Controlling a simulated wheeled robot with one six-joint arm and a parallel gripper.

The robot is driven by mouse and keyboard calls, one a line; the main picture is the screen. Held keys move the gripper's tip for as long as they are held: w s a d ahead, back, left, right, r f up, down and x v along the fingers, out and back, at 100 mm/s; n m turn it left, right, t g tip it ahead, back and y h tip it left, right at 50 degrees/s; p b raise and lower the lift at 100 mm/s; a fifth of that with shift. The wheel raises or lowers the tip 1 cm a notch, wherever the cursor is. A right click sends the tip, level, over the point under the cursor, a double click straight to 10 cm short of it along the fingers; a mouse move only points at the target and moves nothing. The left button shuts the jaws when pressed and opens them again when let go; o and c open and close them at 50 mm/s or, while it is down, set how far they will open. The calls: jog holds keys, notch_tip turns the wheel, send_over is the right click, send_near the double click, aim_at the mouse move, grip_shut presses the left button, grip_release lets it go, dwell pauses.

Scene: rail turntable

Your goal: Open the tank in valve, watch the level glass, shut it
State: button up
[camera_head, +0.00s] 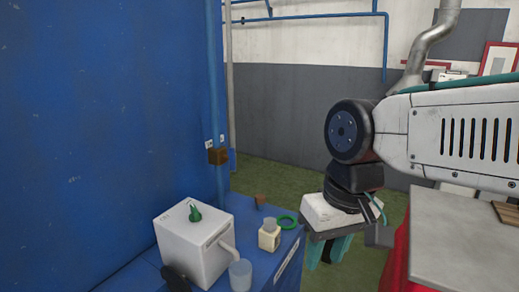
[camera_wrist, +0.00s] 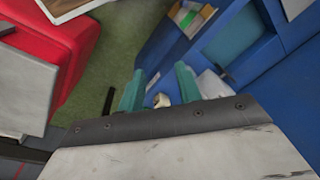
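My gripper (camera_head: 328,252) hangs to the right of the blue bench (camera_head: 285,262) in the head view, pointing down. In the wrist view its two teal fingers stand apart with a gap between them (camera_wrist: 160,88), so it is open, and it holds nothing. A white box (camera_head: 195,245) with a green knob (camera_head: 195,213) on top and a pale spout stands on the bench, apart from my gripper. A clear cup (camera_head: 240,274) is below the spout. A green ring (camera_head: 287,221) lies near the bench's right edge. No valve or level glass is labelled legibly.
A small cream block (camera_head: 269,240) with a grey top stands beside the ring. A blue pipe (camera_head: 214,80) with a brown fitting (camera_head: 218,156) rises behind the bench, against a large blue wall (camera_head: 90,130). A grey-topped table (camera_head: 455,240) is at right. Green floor (camera_head: 270,176) is clear behind.

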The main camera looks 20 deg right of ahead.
aim_at(234, 152)
jog(key=w+a+r+m+y, duration=0.1)
jog(key=w+a+m+y, duration=0.25)
jog(key=w, duration=0.25)
jog(key=w+a+r+m+t+y, duration=0.1)
jog(key=w+a+m+y, duration=0.25)
jog(key=w, duration=0.25)
jog(key=w+a+m+y, duration=0.2)
jog(key=w+m+y, duration=0.15)
jog(key=w, duration=0.25)
jog(key=w+d+f+m+t, duration=0.1)
jog(key=w+d+m+t, duration=0.3)
jog(key=w+m, duration=0.3)
jog(key=w+d+f+m+t+h, duration=0.1)
jog(key=w+d+m+t, duration=0.35)
jog(key=w, duration=0.45)
jog(key=w+d+f+m+t, duration=0.1)
jog(key=w+d+m+t, duration=0.3)
jog(key=w+m, duration=0.3)
jog(key=shift+n, duration=0.4)
jog(key=x, duration=0.8)
jog(key=shift+w+d, duration=0.15)
jog(key=shift+d, duration=0.15)
grip_shut()
